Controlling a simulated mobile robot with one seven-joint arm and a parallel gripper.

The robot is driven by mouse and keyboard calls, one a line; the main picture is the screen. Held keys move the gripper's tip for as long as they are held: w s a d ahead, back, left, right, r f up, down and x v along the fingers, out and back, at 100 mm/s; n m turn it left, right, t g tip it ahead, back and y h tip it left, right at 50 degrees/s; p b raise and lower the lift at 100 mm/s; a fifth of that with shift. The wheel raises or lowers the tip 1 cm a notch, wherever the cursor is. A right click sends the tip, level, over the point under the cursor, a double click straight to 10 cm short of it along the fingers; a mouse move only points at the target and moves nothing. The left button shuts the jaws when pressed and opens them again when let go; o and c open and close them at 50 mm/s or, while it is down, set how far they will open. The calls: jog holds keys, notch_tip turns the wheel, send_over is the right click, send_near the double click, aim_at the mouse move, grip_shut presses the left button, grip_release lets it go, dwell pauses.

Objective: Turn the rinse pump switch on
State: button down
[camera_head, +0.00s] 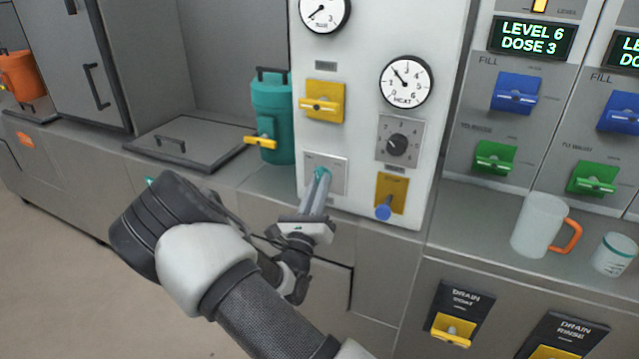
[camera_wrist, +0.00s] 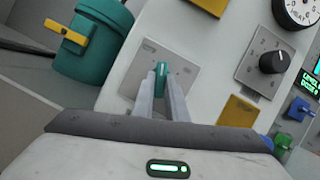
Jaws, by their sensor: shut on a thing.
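A small teal switch lever (camera_head: 323,172) sits on a square grey plate (camera_head: 338,176) low on the white control panel (camera_head: 350,110). I take it to be the rinse pump switch, but its label is too small to read. My gripper (camera_head: 320,176) reaches up to the plate from the front. In the wrist view its two fingers (camera_wrist: 161,88) are shut on the teal lever (camera_wrist: 161,74), one on each side. The lever's lower part is hidden between the fingers.
Beside the plate are a yellow plate with a blue knob (camera_head: 384,207), a black dial (camera_head: 397,145) and a yellow handle (camera_head: 322,103). A teal canister (camera_head: 272,118) stands to the left. A white jug (camera_head: 538,226) and a cup (camera_head: 613,254) stand on the right counter.

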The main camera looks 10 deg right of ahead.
jog(key=m+g+h, duration=0.1)
jog(key=m, duration=0.2)
jog(key=m+h, duration=0.1)
jog(key=m, duration=0.2)
jog(key=m+g+h, duration=0.1)
jog(key=m+h, duration=0.1)
jog(key=m, duration=0.1)
jog(key=shift+w+a+m+g, duration=0.15)
jog(key=shift+a+m+g, duration=0.15)
jog(key=shift+m, duration=0.1)
jog(key=m+g+h, duration=0.1)
jog(key=m+g, duration=0.1)
jog(key=m, duration=0.2)
jog(key=m+g+h, duration=0.1)
jog(key=m+g, duration=0.1)
jog(key=m, duration=0.2)
jog(key=shift+w+a+r+m, duration=0.1)
jog(key=shift+w+m, duration=0.05)
jog(key=shift+m, duration=0.15)
jog(key=c, duration=1.8)
grip_release()
jog(key=shift+o, duration=0.2)
jog(key=shift+a, duration=0.1)
jog(key=p+v, duration=0.1)
jog(key=v, duration=1.6)
jog(key=shift+a, duration=0.15)
